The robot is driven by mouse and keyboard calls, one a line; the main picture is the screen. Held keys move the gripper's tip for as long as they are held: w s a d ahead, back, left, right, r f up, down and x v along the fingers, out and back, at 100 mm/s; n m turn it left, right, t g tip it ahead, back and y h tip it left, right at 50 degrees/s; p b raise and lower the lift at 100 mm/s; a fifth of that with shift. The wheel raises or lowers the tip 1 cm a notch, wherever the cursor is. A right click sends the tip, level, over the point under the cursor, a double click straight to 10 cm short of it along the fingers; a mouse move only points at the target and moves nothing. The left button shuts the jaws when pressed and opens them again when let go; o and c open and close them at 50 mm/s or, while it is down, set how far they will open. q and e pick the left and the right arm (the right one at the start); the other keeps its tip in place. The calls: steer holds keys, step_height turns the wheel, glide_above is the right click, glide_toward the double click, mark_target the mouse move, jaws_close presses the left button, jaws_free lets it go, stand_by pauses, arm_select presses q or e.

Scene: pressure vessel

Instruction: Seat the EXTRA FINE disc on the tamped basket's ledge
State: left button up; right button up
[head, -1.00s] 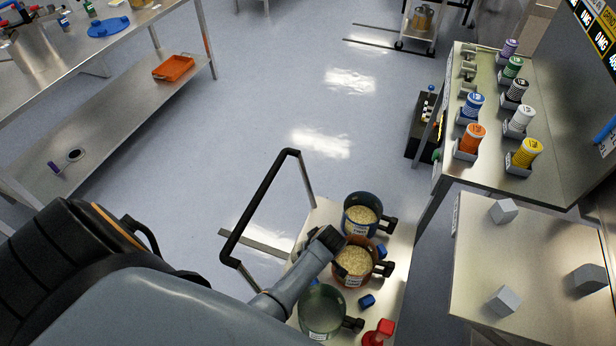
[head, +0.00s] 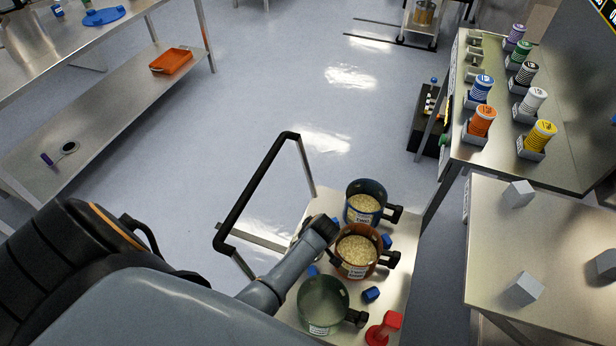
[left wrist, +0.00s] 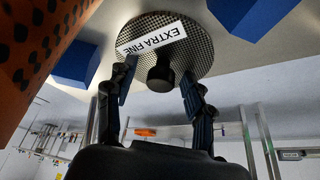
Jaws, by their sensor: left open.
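In the left wrist view, the EXTRA FINE disc (left wrist: 198,42) is a round dark mesh with a white label and a black centre knob (left wrist: 160,74). It seems to lie on the cart top (head: 388,330). My left gripper (left wrist: 157,80) is open, with one finger on each side of the knob; I cannot tell if they touch it. In the head view my left gripper (head: 318,232) is just left of the red basket (head: 357,252), and its fingers are hidden. The red and blue (head: 366,202) baskets hold pale grains. The green basket (head: 323,305) looks smooth inside. I cannot tell which is tamped. My right gripper is out of view.
Small blue blocks (head: 371,294) and a red tamper-like piece (head: 384,328) sit near the baskets. A black handle frame (head: 262,180) rises at the cart's left side. In the wrist view, a perforated orange wall (left wrist: 40,40) stands close at left.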

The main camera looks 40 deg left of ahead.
arm_select(q)
jaws_close()
steer(key=shift+r, duration=0.15)
